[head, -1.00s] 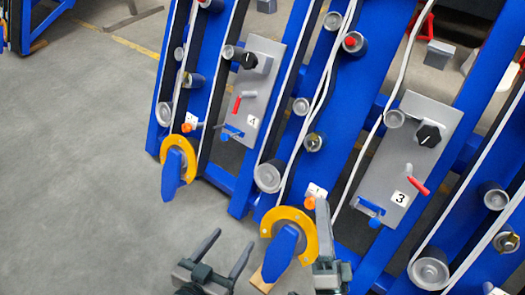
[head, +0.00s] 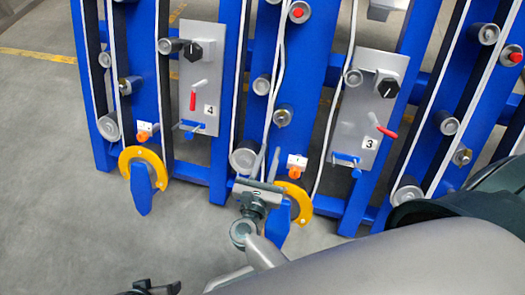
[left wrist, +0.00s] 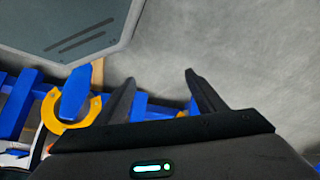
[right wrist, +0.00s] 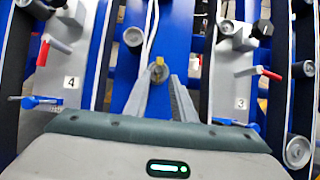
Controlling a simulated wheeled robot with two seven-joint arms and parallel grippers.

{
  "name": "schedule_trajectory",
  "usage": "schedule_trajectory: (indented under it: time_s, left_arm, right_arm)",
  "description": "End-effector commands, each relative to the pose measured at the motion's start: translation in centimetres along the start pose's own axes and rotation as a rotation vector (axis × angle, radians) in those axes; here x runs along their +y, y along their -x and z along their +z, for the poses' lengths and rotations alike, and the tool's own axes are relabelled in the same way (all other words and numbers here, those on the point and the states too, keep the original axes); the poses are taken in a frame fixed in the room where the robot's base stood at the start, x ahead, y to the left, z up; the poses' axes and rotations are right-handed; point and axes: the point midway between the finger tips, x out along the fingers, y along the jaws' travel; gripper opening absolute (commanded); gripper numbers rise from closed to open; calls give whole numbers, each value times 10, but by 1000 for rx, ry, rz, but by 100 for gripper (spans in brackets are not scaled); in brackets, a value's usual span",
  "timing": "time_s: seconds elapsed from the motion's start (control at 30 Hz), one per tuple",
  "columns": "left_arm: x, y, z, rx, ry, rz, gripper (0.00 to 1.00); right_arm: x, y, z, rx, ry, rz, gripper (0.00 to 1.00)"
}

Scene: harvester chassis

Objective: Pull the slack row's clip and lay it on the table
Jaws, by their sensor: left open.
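In the right wrist view, a round metal post with a small yellow tab (right wrist: 158,72), possibly the clip, sits on the blue frame. The post also shows in the head view (head: 283,116). A white belt (head: 277,70) hangs loosely in this row, between the panels marked 4 and 3. My right gripper (head: 263,162) is in front of the row's lower part, fingers apart and empty; the post shows beyond and between its fingertips (right wrist: 163,88). My left gripper (head: 155,288) is low at the bottom edge, open and empty (left wrist: 160,80). I cannot make out the table.
Grey panels marked 4 (head: 200,80) and 3 (head: 368,110) carry black knobs and red levers. Yellow rings with blue handles (head: 143,180) stick out at the frame's foot. My right arm covers the lower right. Open floor (head: 50,200) lies at left.

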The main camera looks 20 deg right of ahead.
Motion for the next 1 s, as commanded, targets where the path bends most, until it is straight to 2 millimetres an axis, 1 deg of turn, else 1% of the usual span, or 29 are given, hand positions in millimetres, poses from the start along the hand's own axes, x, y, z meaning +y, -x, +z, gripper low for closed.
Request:
schedule_trajectory:
  time_s: [0.27,0.47,0.57,0.73,0.87,1.0]
  left_arm:
    - [0,0,0,1,0,0,64]
    - [0,-2,0,-3,0,-1,64]
    - [-1,-3,1,-7,0,-2,64]
    - [-2,-8,1,-9,0,-3,64]
    - [-2,-19,3,-13,0,-3,64]
    - [-3,-28,-2,-5,-1,-3,64]
  right_arm:
    - [0,-1,1,-2,3,1,23]
    - [0,-12,2,-5,4,2,23]
    - [0,-22,2,-5,5,2,23]
    - [1,-47,3,-6,5,3,23]
    - [0,-68,3,-6,5,2,23]
    - [1,-91,3,-6,5,2,23]
